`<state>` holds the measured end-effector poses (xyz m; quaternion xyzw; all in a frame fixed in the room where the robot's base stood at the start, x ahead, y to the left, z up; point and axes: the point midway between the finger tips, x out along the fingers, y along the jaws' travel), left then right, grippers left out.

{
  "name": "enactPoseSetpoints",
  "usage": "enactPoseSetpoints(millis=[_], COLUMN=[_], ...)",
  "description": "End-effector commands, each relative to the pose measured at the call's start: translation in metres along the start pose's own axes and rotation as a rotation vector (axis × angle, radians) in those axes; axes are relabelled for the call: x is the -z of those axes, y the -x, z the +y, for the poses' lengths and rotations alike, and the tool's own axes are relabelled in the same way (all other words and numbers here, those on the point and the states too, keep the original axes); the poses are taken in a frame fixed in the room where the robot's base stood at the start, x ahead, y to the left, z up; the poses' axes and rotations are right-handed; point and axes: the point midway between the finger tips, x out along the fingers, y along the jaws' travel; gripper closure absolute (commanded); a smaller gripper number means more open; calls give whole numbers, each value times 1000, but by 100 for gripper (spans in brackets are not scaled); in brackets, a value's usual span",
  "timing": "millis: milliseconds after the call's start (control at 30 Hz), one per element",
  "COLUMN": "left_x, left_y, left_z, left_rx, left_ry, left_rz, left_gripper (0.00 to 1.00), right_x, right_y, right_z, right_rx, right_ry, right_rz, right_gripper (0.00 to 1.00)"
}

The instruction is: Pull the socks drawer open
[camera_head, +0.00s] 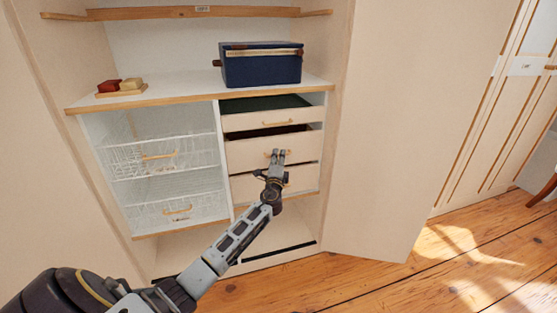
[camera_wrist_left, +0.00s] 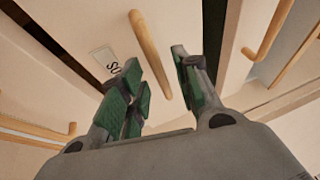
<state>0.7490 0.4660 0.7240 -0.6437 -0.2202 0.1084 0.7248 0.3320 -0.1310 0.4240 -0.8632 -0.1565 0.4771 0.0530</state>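The socks drawer (camera_head: 248,153) is the middle one of three pale drawers in the right half of the wardrobe. A dark gap shows above its front, so it stands slightly open. Its label, partly hidden and reading "SO", shows in the left wrist view (camera_wrist_left: 104,58). Its wooden bar handle (camera_wrist_left: 148,45) runs between the fingers of my left gripper (camera_wrist_left: 156,65). The fingers are apart, one side on each side of the handle, and I see no clear contact. In the head view my left gripper (camera_head: 279,155) is at the drawer's front. My right gripper is not in view.
The top drawer (camera_head: 245,121) stands partly open, with a dark green inside. A lower drawer (camera_head: 302,178) is below. Wire baskets (camera_head: 125,160) are at the left. A blue box (camera_head: 262,68) sits on the shelf above. An open wardrobe door (camera_head: 395,130) stands at the right.

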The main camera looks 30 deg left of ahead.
Motion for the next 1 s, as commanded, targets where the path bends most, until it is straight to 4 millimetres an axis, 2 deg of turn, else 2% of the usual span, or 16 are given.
enactPoseSetpoints(millis=[467,700,1000], left_x=[0,0,0], left_y=[-6,-5,-5], left_z=[0,0,1], left_rx=[0,0,-1], left_ry=[-1,-1,-1], left_rz=[0,0,0], left_gripper=[68,99,100], right_x=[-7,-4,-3], right_y=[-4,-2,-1], right_z=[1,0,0], right_rx=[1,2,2], right_ry=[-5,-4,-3], right_rz=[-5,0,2], right_gripper=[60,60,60])
